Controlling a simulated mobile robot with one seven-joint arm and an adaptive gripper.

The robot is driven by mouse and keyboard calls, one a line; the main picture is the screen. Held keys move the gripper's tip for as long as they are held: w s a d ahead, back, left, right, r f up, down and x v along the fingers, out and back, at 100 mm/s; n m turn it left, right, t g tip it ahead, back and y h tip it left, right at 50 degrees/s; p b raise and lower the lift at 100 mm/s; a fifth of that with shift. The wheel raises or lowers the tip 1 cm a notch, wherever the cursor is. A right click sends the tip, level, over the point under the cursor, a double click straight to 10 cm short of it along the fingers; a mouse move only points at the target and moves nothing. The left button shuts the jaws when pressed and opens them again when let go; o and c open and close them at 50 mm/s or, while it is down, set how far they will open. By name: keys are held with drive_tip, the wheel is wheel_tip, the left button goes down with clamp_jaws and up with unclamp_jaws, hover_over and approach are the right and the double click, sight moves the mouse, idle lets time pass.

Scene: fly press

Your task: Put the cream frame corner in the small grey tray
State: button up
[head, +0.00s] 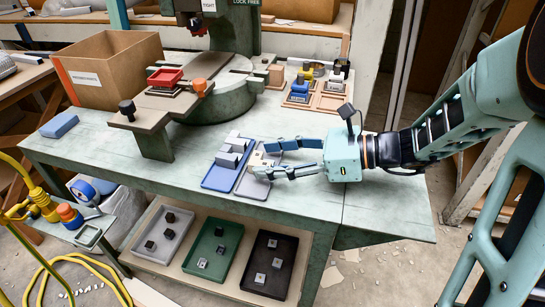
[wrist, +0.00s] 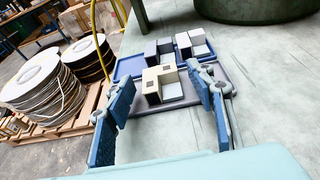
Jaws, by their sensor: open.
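The cream frame corner (wrist: 157,78) sits over the small grey tray (wrist: 188,101) in the wrist view, seemingly resting in it, though its underside is hidden. In the head view the cream frame corner (head: 259,158) shows partly between my fingers, and the small grey tray (head: 246,187) lies on the bench beside the blue tray. My gripper (head: 263,160) is open, with one finger on each side of the cream corner. In the wrist view my gripper's fingers (wrist: 160,72) stand apart with visible gaps to it.
The blue tray (head: 217,181) holds several grey frame corners (head: 230,152). The fly press (head: 225,85) stands behind, with a cardboard box (head: 115,70) at the left. A blue block (head: 59,126) lies on the bench. The bench's front right is clear.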

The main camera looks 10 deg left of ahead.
drive_tip(key=shift+r, duration=0.25)
drive_tip(key=p+v, duration=0.3)
drive_tip(key=v, duration=0.9)
